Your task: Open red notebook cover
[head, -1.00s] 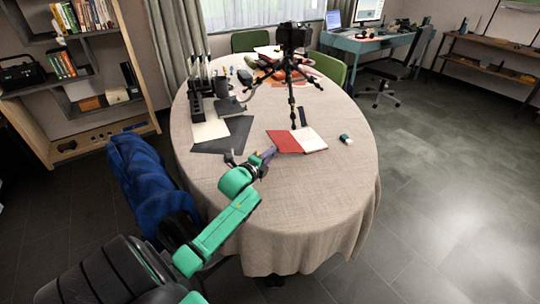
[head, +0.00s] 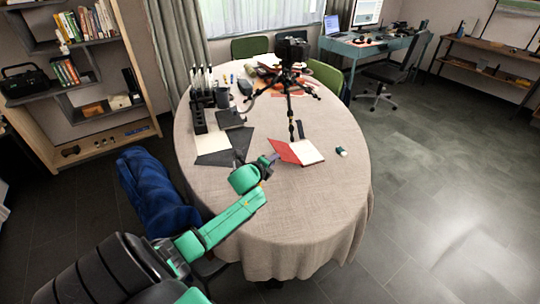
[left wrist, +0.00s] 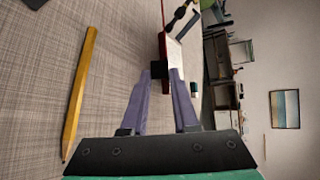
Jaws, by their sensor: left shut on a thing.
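The red notebook (head: 308,153) lies on the table near its middle, with its red cover (head: 285,151) on the left tilted up a little and white pages showing on the right. My left gripper (head: 274,158) is at the cover's left edge. In the left wrist view the notebook (left wrist: 172,50) shows on edge between and beyond the fingertips, and my left gripper (left wrist: 160,72) is shut on the cover. The fingers hide part of the cover's edge. My right gripper is not in view.
A tripod with a camera (head: 291,52) stands on the table (head: 290,225) just behind the notebook. A small white and teal item (head: 341,151) lies to the right. Dark and white sheets (head: 212,148) lie to the left. A yellow pencil (left wrist: 80,95) lies near my gripper. The table's front is clear.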

